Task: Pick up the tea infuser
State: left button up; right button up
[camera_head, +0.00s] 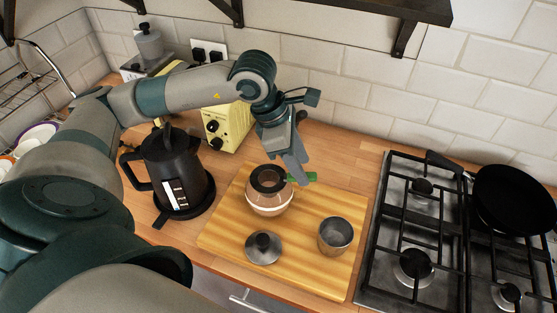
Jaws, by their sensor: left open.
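A metal cup-shaped piece (335,236), which looks like the tea infuser, stands upright and open at the top on the right part of the wooden board (300,281). A round pot (269,205) with a dark open top stands on the board to its upper left. A grey lid with a dark knob (263,249) lies in front of the pot. My left gripper (297,178) is open and points down just behind and right of the pot, apart from the metal cup. A small green piece (304,178) shows by its fingertips; I cannot tell what it is. My right gripper is not in view.
A black kettle (178,175) stands left of the board, with a yellow toaster (228,124) behind it. A gas hob (400,235) with a black pan (512,200) is at the right. The counter behind the board's right side is clear.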

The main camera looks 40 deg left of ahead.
aim_at(283, 184)
pick_arm(q)
jog(key=shift+f+p, duration=0.15)
jog(key=shift+p, duration=0.15)
jog(key=shift+w+a+f+p, duration=0.1)
jog(key=shift+w+f+p, duration=0.05)
jog(key=shift+f+p, duration=0.45)
jog(key=p+x, duration=0.1)
jog(key=x, duration=0.1)
jog(key=shift+a+f+p, duration=0.15)
jog(key=shift+f+p, duration=0.25)
jog(key=shift+f, duration=0.05)
jog(key=shift+w+f, duration=0.2)
jog(key=shift+f, duration=0.3)
grip_shut()
